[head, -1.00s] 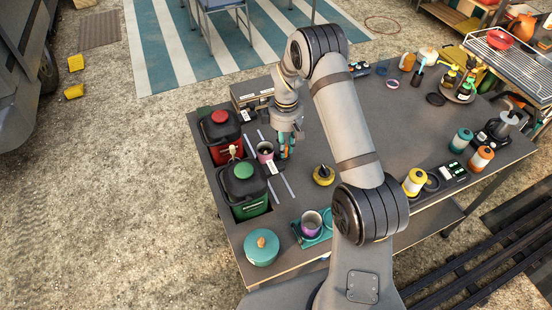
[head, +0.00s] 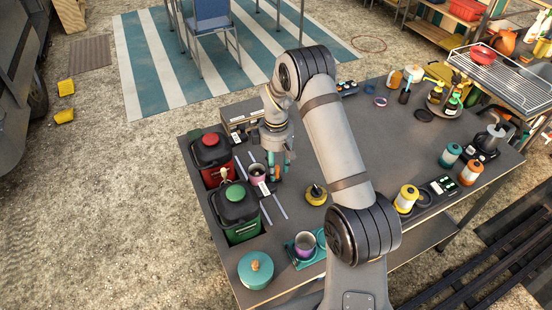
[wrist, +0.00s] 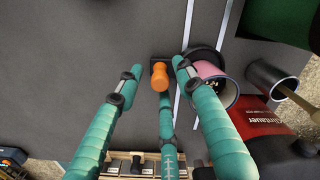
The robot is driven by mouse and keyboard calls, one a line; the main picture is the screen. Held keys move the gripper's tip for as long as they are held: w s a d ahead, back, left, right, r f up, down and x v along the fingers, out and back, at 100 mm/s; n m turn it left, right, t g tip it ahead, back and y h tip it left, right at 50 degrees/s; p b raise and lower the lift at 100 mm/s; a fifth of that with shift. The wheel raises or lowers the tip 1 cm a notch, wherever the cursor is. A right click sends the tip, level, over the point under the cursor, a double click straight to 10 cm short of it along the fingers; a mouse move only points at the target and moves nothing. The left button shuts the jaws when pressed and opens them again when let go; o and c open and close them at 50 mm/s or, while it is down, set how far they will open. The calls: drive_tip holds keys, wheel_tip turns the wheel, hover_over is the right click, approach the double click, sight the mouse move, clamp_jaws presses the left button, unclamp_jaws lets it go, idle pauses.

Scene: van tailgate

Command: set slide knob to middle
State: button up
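In the wrist view an orange knob (wrist: 165,80) with a small dark base stands on the dark tabletop, between pale parallel strips and my fingers. I take it to be the slide knob. My gripper (wrist: 156,68) has teal fingers spread on either side of the knob, with gaps between the fingertips and it. A third finger lies below the knob in the picture, close to it or touching; I cannot tell which. In the head view my gripper (head: 278,166) hangs low over the table beside a pink mug (head: 257,174). The slide's middle and ends are not clear.
The pink mug (wrist: 218,88) is close to my right-hand finger in the wrist view. A red can (head: 212,152) and a green can (head: 238,208) stand at the table's left. A yellow-black item (head: 316,195) sits to the right.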

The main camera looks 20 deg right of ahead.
wheel_tip(320, 180, up, 12)
drive_tip(key=shift+f, duration=0.25)
drive_tip(key=shift+f, duration=0.15)
idle(0.3)
wheel_tip(320, 180, down, 12)
drive_tip(key=shift+r, duration=0.15)
drive_tip(key=shift+s+a, duration=0.15)
drive_tip(key=shift+s+d, duration=0.2)
drive_tip(key=shift+s, duration=0.1)
drive_tip(key=shift+w, duration=0.1)
